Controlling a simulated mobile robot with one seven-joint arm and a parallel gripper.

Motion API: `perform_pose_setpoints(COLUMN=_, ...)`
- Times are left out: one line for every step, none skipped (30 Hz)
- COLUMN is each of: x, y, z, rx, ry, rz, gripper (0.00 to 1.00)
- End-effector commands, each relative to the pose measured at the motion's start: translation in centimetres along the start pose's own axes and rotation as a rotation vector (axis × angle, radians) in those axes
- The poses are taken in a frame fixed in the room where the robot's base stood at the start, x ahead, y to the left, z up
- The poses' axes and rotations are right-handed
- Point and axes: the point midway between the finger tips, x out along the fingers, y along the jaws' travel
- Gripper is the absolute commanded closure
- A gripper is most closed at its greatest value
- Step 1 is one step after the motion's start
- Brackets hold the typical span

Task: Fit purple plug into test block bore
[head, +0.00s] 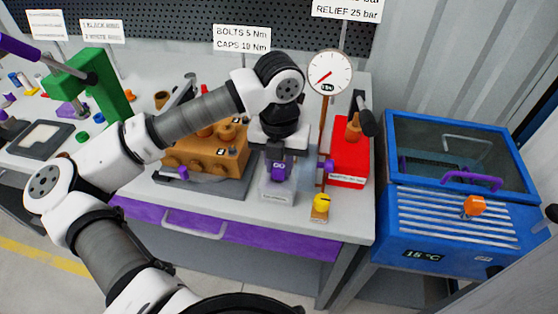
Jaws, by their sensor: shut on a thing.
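My gripper (279,157) is pointed down near the front of the bench and is shut on the purple plug (278,172). The plug is a small purple piece under the fingers. The pale grey test block (276,197), with a label on its front, stands directly below the plug. The block's bore is hidden by my gripper and the plug. I cannot tell whether the plug is above the bore or partly in it.
A brass-coloured pump body (195,160) stands left of my gripper. To the right are a pressure gauge (328,72) on a copper pipe, a yellow knob (321,202) and a red pump unit (351,158). A blue chest (455,225) stands beyond the bench's right edge.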

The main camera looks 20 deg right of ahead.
Motion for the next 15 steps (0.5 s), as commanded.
perform_pose_setpoints(x=0.27, y=-0.02, z=-0.03, rx=0.000, ry=0.000, rz=-0.001, gripper=0.97)
perform_pose_setpoints(x=0.40, y=-0.02, z=-0.01, rx=0.000, ry=-0.001, rz=-0.001, gripper=0.97)
perform_pose_setpoints(x=0.50, y=0.00, z=0.00, rx=0.000, ry=-0.001, rz=0.000, gripper=0.97)
perform_pose_setpoints(x=0.52, y=0.00, z=0.01, rx=0.000, ry=-0.002, rz=0.000, gripper=0.97)
perform_pose_setpoints(x=0.51, y=0.00, z=0.02, rx=0.000, ry=-0.002, rz=0.000, gripper=0.97)
perform_pose_setpoints(x=0.50, y=0.01, z=0.02, rx=0.000, ry=-0.002, rz=0.001, gripper=0.97)
perform_pose_setpoints(x=0.50, y=0.01, z=0.02, rx=0.000, ry=-0.002, rz=0.000, gripper=0.97)
perform_pose_setpoints(x=0.50, y=0.01, z=0.02, rx=0.000, ry=-0.002, rz=0.000, gripper=0.97)
perform_pose_setpoints(x=0.51, y=0.01, z=0.02, rx=0.000, ry=-0.001, rz=0.000, gripper=0.97)
perform_pose_setpoints(x=0.57, y=0.01, z=0.02, rx=0.000, ry=-0.001, rz=0.000, gripper=0.97)
perform_pose_setpoints(x=0.66, y=0.01, z=0.02, rx=0.000, ry=-0.001, rz=0.001, gripper=0.97)
perform_pose_setpoints(x=0.79, y=0.01, z=0.02, rx=0.000, ry=-0.001, rz=0.001, gripper=0.97)
perform_pose_setpoints(x=0.86, y=0.01, z=0.02, rx=0.000, ry=-0.001, rz=0.000, gripper=0.97)
perform_pose_setpoints(x=0.92, y=0.01, z=0.01, rx=0.000, ry=-0.001, rz=0.000, gripper=0.97)
perform_pose_setpoints(x=0.82, y=0.00, z=0.01, rx=0.000, ry=-0.001, rz=0.000, gripper=0.71)
